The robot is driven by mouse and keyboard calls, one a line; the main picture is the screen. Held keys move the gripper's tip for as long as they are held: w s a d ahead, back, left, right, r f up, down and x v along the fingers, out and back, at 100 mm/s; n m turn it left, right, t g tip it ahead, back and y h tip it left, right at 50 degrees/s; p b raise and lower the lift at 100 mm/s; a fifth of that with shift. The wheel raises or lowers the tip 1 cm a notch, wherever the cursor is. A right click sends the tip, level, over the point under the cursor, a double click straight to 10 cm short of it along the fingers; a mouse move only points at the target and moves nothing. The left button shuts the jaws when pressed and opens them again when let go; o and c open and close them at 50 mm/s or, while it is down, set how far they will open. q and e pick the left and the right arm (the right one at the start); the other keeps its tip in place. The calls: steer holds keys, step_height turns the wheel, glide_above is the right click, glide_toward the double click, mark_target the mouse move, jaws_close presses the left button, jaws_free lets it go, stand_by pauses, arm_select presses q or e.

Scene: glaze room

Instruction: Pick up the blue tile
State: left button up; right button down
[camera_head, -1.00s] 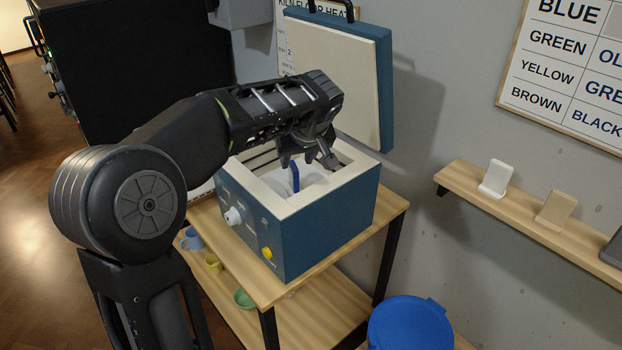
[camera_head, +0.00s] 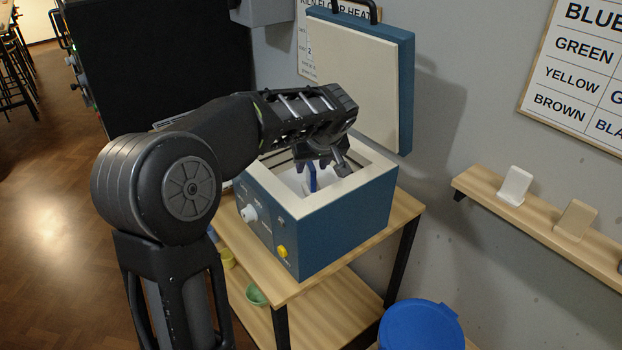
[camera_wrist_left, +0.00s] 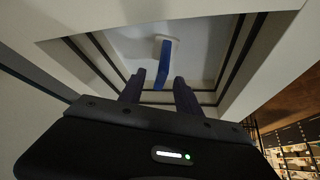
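The blue tile (camera_head: 312,178) stands upright inside the open kiln (camera_head: 345,222), partly hidden by my gripper in the head view. In the left wrist view the blue tile (camera_wrist_left: 163,66) rises from a small pale base on the kiln floor. My left gripper (camera_head: 325,166) is over the kiln's opening, pointing down into it. In the left wrist view its two fingers (camera_wrist_left: 159,88) are apart, with the tile's near end in line with the gap. I cannot tell whether the tile's end is between the fingertips. My right gripper is not in view.
The kiln's raised lid (camera_head: 358,75) stands behind the opening, and its pale walls surround the gripper. The kiln sits on a wooden cart (camera_head: 408,208) with a green bowl (camera_head: 256,294) below. A blue bin (camera_head: 422,328) and wall shelf (camera_head: 540,228) are at right.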

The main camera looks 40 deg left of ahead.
mark_target(309, 170)
arm_select(q)
steer(key=p+x, duration=0.1)
steer(key=x, duration=0.3)
steer(key=shift+w+a+f+p, duration=0.15)
steer(key=shift+a+f+p, duration=0.05)
steer(key=shift+f+p, duration=0.15)
steer(key=shift+c, duration=0.2)
jaws_close()
stand_by(0.6)
